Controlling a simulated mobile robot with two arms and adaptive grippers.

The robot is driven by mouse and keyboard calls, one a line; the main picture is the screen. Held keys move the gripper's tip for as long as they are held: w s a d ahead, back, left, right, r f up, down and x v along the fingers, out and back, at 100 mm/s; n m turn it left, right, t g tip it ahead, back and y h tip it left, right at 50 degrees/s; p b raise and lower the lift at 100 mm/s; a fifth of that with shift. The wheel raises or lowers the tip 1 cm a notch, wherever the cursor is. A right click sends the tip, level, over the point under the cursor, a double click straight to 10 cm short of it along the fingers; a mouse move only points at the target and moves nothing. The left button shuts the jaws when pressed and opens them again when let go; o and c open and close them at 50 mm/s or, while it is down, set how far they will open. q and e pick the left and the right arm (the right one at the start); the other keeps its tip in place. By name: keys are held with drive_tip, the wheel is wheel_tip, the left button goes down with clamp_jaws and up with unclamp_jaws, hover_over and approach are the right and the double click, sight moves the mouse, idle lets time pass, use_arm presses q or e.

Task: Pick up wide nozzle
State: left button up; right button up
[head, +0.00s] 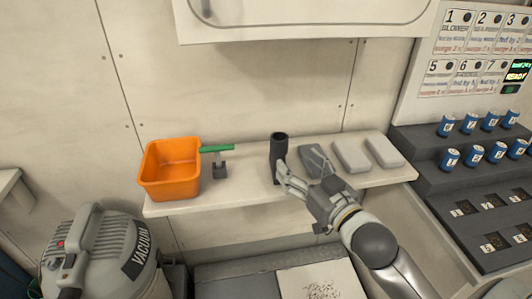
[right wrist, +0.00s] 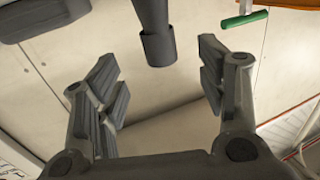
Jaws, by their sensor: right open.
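A dark, tube-shaped nozzle (head: 279,150) stands upright on the wall shelf, near its middle. I take it as the wide nozzle. My right gripper (head: 283,180) reaches in from the lower right, with its fingers at the nozzle's lower part in the head view. In the right wrist view the gripper (right wrist: 160,76) is open, its fingers spread wide. The dark nozzle (right wrist: 157,47) shows there between and beyond the fingertips, with clear gaps on both sides. It is not held. My left gripper is not in view.
The shelf (head: 240,199) also holds an orange bin (head: 170,170), a green-handled tool (head: 217,149) left of the nozzle, and grey blocks (head: 351,156) to the right. A vacuum (head: 105,255) stands below left. Blue cans (head: 450,158) sit on a dark stepped rack at right.

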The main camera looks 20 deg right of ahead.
sight(283, 150)
drive_tip(key=shift+w+r, duration=0.25)
drive_tip(key=shift+w, duration=0.7)
drive_tip(key=shift+w+f+p, duration=0.1)
drive_tip(key=shift+w+p, duration=0.25)
drive_tip(key=shift+w, duration=0.55)
drive_tip(key=shift+w+a+f, duration=0.1)
drive_tip(key=shift+w, duration=0.85)
drive_tip(key=w+p, duration=0.1)
drive_tip(key=w, duration=0.3)
drive_tip(key=shift+a+f, duration=0.1)
drive_tip(key=shift+f, duration=0.05)
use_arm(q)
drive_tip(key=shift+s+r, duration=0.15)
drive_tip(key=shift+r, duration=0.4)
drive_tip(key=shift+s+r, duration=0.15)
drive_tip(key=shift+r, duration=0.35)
use_arm(e)
drive_tip(key=shift+s, duration=0.1)
drive_tip(key=c, duration=1.2)
drive_tip(key=shift+o, duration=0.2)
